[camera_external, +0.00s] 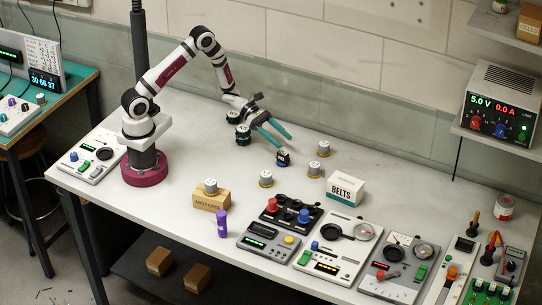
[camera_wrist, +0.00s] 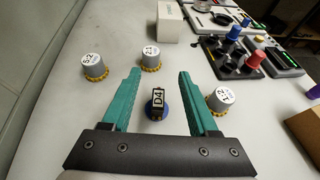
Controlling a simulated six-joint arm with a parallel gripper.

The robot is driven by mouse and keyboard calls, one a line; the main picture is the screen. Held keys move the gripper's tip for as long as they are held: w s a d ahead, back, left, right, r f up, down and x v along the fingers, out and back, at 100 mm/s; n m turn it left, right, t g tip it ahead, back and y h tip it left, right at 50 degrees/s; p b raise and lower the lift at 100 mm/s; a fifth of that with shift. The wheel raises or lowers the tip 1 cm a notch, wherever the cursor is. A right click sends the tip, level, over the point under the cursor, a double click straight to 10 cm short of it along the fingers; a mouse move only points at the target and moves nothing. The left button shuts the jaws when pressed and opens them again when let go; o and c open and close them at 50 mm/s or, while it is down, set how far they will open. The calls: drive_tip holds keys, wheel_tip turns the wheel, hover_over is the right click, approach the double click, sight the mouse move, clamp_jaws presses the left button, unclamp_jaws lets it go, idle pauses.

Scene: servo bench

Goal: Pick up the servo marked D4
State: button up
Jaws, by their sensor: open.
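The servo marked D4 (camera_wrist: 158,102) shows in the wrist view between my gripper's two green fingers, nearer their base than their tips, apart from both. It is a small dark block with a pale D4 label and a blue round part. In the external view a small dark and blue servo (camera_external: 283,158) stands on the bench just beyond the fingertips; its label is too small to read there. My gripper (camera_external: 283,142) is open and empty, also seen in the wrist view (camera_wrist: 160,72). Its height above the servo is hard to tell.
Silver cylinders with yellow bases (camera_wrist: 94,66), (camera_wrist: 151,58) and (camera_wrist: 219,97) stand around the fingers. A white BELTS box (camera_external: 345,188), a MOTORS box (camera_external: 211,198) and control panels (camera_external: 338,243) lie toward the front. The bench's back left is mostly clear.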

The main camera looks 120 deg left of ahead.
sight(287, 161)
wheel_tip(287, 161, down, 7)
drive_tip(key=shift+d+r, duration=0.1)
drive_tip(key=shift+r, duration=0.1)
drive_tip(key=x, duration=0.2)
drive_tip(key=shift+w+d, duration=0.1)
drive_tip(key=shift+w, duration=0.35)
drive_tip(key=shift+s, duration=0.1)
clamp_jaws()
